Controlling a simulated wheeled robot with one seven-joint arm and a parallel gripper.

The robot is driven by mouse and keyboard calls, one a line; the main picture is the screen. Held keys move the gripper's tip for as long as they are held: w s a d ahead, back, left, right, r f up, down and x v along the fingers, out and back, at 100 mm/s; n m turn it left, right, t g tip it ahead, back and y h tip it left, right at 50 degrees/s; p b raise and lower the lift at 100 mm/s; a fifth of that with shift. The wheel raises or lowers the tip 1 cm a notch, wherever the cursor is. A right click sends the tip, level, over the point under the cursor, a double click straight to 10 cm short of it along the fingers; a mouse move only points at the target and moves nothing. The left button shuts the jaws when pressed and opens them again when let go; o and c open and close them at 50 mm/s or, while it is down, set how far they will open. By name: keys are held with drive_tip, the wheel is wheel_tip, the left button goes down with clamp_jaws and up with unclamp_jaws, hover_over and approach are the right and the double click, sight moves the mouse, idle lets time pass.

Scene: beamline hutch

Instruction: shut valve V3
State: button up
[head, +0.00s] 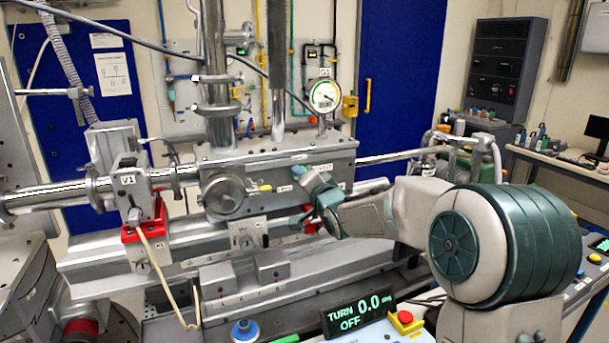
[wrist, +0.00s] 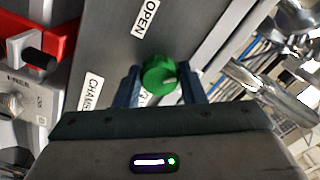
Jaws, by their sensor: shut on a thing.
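A round green knob (wrist: 160,75) sits on the grey metal face (wrist: 110,50) of the chamber block. My gripper (wrist: 165,88) is shut on this knob, one finger on each side. A label OPEN is on the face above the knob. A second label starting CHAM is to its left, partly hidden by my gripper. I see no readable V3 mark, so I cannot tell from lettering which valve this is. In the head view my gripper (head: 305,200) is at the right front of the chamber block (head: 325,160), and the knob is hidden.
A display (head: 357,312) reads TURN 0.0 deg and OFF, beside a red button (head: 405,318). A valve marked V1 (head: 128,180) stands left in a red bracket. A round gauge (head: 325,95) stands on the block. Metal rails lie below my gripper.

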drive_tip(key=m+p, duration=0.2)
drive_tip(key=m, duration=0.6)
drive_tip(key=shift+m+p, duration=0.4)
drive_tip(key=shift+m, duration=0.3)
drive_tip(key=o, duration=1)
drive_tip(key=shift+c, duration=0.2)
drive_tip(key=v, duration=1.3)
drive_tip(key=shift+s, duration=0.35)
